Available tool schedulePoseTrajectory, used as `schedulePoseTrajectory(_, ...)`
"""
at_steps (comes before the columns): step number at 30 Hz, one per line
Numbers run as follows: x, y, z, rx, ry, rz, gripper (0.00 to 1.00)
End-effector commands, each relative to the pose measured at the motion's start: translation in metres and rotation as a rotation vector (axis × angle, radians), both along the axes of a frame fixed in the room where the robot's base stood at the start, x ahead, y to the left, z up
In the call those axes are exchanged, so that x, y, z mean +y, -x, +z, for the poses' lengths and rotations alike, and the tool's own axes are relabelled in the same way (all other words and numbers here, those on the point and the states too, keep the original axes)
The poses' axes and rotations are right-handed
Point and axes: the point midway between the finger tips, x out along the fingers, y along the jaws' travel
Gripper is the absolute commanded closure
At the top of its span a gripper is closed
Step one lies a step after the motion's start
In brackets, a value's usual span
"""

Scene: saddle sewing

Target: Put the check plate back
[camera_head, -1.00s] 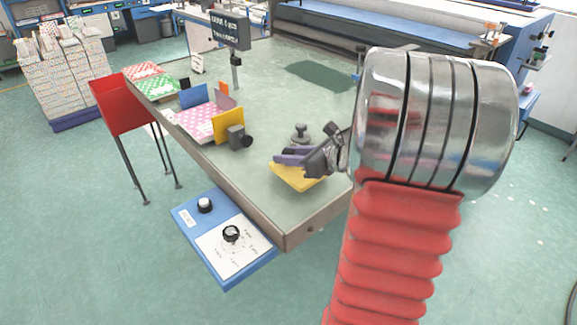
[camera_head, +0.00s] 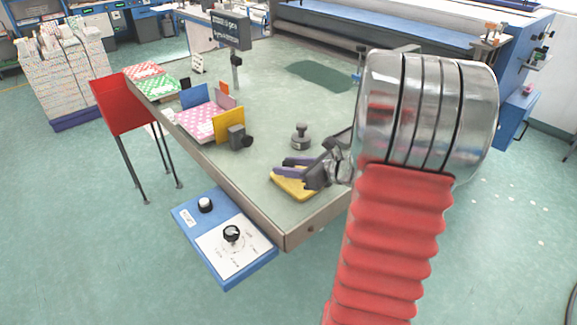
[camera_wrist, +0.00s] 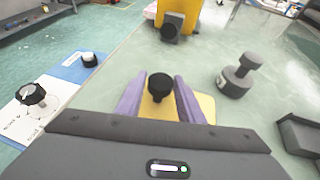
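The yellow plate (camera_head: 282,187), which I take for the check plate, lies at the near right corner of the green table. A black knob (camera_wrist: 160,86) stands up from it in the wrist view, where the plate also shows (camera_wrist: 206,107). My gripper (camera_head: 284,168) is low over the plate, with its purple fingers spread. In the wrist view my gripper (camera_wrist: 154,90) has one finger on each side of the knob, with a gap showing around it. The fingers hide part of the plate.
A grey knobbed weight (camera_head: 300,137) stands just behind the plate. An upright yellow panel with a dark device (camera_head: 237,137) and a pink dotted stack (camera_head: 198,122) stand farther left. A blue control box (camera_head: 213,230) sits off the table's near edge.

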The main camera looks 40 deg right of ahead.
Motion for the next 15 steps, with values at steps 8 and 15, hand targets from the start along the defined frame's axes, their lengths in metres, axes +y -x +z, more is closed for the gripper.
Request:
schedulePoseTrajectory(8, 0.0000, 0.0000, 0.0001, 0.000, 0.000, 0.000, 0.54)
schedulePoseTrajectory(15, -0.0004, 0.0008, 0.0028, 0.000, 0.001, -0.001, 0.54)
